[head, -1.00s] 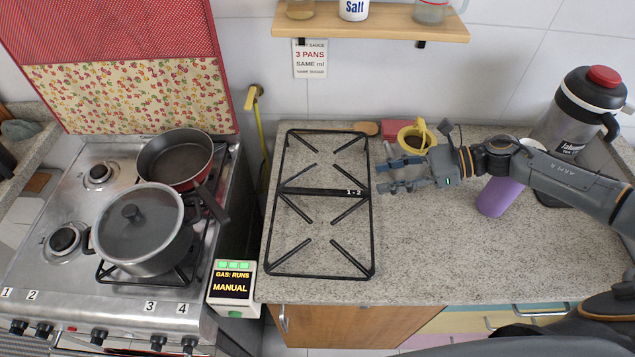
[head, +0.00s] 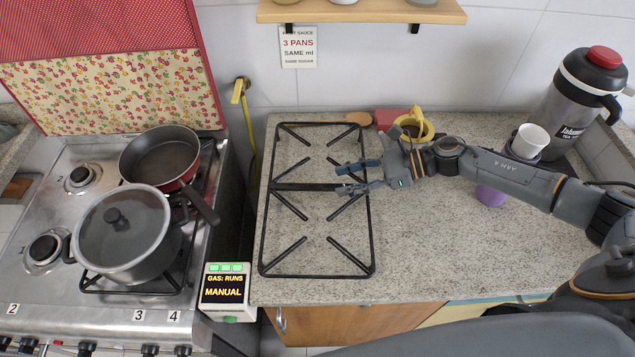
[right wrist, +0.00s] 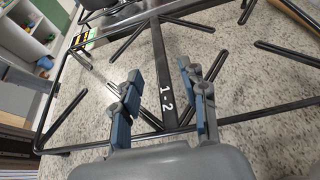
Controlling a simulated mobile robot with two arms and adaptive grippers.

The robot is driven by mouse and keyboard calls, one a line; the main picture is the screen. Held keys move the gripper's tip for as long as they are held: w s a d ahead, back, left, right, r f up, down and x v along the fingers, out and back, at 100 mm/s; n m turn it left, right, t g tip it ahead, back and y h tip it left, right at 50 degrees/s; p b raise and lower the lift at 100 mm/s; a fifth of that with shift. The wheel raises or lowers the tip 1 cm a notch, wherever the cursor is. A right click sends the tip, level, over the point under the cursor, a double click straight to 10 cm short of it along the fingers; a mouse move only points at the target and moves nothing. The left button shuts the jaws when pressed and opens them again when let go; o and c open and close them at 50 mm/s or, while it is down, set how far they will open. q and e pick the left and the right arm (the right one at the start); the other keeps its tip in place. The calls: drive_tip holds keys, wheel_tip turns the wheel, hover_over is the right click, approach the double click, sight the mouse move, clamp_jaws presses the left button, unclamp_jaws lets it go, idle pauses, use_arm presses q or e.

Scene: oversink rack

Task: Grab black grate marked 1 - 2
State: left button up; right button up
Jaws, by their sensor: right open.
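The black grate (head: 263,227) lies flat on the speckled counter, right of the stove. Its middle bar, marked 1 - 2 (right wrist: 163,75), shows in the right wrist view between my finger pads. My right gripper (head: 340,180) is open over the right end of that bar, and it also shows in the right wrist view (right wrist: 160,103). The fingers appear to be around or just above the bar; I cannot tell if they touch it. In the head view the fingers hide the bar's marking. My left gripper is not in view.
A pot with a lid (head: 120,235) and a red pan (head: 160,155) stand on the stove (head: 60,205). A gas box (head: 225,290) sits between stove and counter. A yellow cup (head: 424,130), a purple bottle (head: 490,195) and a dark jug (head: 580,100) stand near my right arm.

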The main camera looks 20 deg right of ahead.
sight(319, 186)
drive_tip(key=p+x, duration=0.1)
drive_tip(key=x, duration=0.3)
drive_tip(key=shift+a, duration=0.15)
drive_tip(key=shift+w+a+f, duration=0.15)
drive_tip(key=shift+a+f, duration=0.05)
drive_tip(key=shift+a, duration=0.15)
clamp_jaws()
